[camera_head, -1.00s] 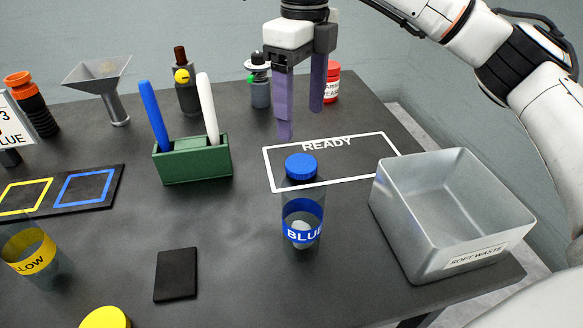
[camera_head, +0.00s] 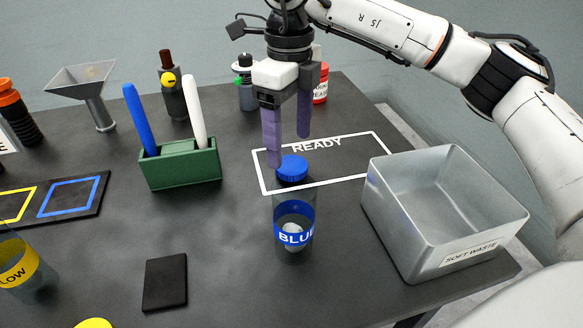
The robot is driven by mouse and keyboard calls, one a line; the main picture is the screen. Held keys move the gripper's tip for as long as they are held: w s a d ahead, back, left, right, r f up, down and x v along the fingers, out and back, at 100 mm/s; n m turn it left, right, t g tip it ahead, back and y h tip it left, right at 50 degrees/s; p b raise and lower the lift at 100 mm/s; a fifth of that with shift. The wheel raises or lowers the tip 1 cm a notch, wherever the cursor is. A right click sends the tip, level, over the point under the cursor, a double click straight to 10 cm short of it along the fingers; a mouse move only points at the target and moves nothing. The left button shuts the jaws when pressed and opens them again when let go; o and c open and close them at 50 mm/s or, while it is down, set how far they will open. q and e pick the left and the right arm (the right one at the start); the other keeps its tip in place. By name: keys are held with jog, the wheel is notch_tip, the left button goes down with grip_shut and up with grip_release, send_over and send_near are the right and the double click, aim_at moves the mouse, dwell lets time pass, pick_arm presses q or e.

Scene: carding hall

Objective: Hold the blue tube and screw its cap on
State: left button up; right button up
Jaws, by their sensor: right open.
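The blue tube (camera_head: 293,236) stands upright on the dark table, clear with a blue label band and something pale inside. Its blue cap (camera_head: 292,169) sits at the top of the tube; I cannot tell how tightly it is seated. My right gripper (camera_head: 289,152) points down with its two purple fingers apart and empty. Its near fingertip overlaps the cap's left edge in the picture; whether it touches cannot be told. The other fingertip is farther back, to the right. My left gripper is not in view.
A metal soft-waste bin (camera_head: 381,222) stands right of the tube. The white-outlined READY area (camera_head: 345,172) lies behind it. A green holder (camera_head: 180,168) with a blue and a white stick stands left. A black pad (camera_head: 165,282) and a yellow-banded tube (camera_head: 20,270) are front left.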

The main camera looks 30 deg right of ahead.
aim_at(292, 164)
jog(key=f, duration=0.5)
jog(key=shift+d+f, duration=0.1)
jog(key=shift+d, duration=0.1)
jog(key=c, duration=1.1)
notch_tip(292, 164, up, 10)
jog(key=shift+r, duration=0.1)
jog(key=shift+c, duration=0.2)
